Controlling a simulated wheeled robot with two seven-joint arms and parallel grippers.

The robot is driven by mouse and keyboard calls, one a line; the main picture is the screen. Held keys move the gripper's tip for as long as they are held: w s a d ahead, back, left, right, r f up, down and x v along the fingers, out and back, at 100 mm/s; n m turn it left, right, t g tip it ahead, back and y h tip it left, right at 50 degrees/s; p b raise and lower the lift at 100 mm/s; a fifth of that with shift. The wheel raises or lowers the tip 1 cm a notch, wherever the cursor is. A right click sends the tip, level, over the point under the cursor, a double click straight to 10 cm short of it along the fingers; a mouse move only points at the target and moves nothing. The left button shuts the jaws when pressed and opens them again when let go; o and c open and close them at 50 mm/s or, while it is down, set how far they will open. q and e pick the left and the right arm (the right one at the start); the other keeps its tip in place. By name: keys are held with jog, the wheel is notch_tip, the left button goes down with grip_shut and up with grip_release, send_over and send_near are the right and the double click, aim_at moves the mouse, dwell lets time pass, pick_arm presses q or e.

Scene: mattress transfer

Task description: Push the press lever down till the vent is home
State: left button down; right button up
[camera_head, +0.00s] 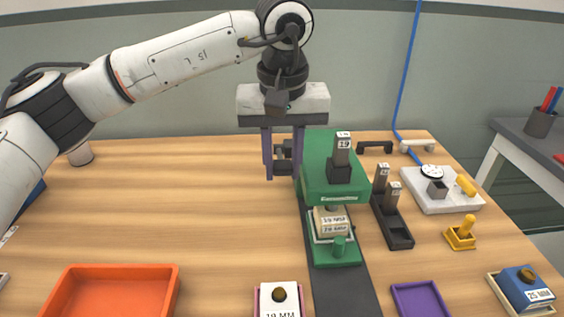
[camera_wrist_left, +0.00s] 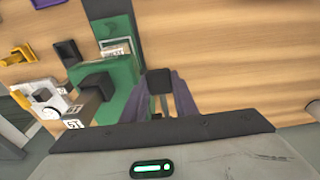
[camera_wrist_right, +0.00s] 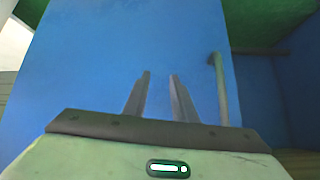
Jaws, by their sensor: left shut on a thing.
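The green press (camera_head: 331,179) stands right of centre, with a black die labelled 19 (camera_head: 340,158) in its head. Under the head, pale pieces labelled 19 MM (camera_head: 331,221) sit on the press's green base (camera_head: 336,256); a small gap shows there, and I cannot tell how deep the vent sits. My left gripper (camera_head: 283,172) points down at the press's left side, shut on the dark lever end (camera_wrist_left: 158,80), which shows between its fingers in the left wrist view. My right gripper (camera_wrist_right: 160,88) is outside the head view; its fingers are apart and empty before a blue surface.
A black die rack (camera_head: 397,232) stands right of the press, with a white gauge plate (camera_head: 442,192) and yellow stamp (camera_head: 461,235) beyond. An orange tray (camera_head: 112,292), a 19 MM block (camera_head: 280,300) and a purple tray (camera_head: 420,299) lie in front. The table's left middle is clear.

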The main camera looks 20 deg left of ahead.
pick_arm(q)
notch_tip(320, 180, down, 8)
jog(key=s+b, duration=0.1)
jog(key=b, duration=0.2)
jog(key=shift+s+d+r, duration=0.25)
jog(key=shift+d, duration=0.05)
jog(key=c, duration=1.4)
grip_release()
jog(key=shift+w+r, duration=0.1)
jog(key=shift+r, duration=0.05)
jog(key=shift+w+r, duration=0.1)
jog(key=shift+r, duration=0.05)
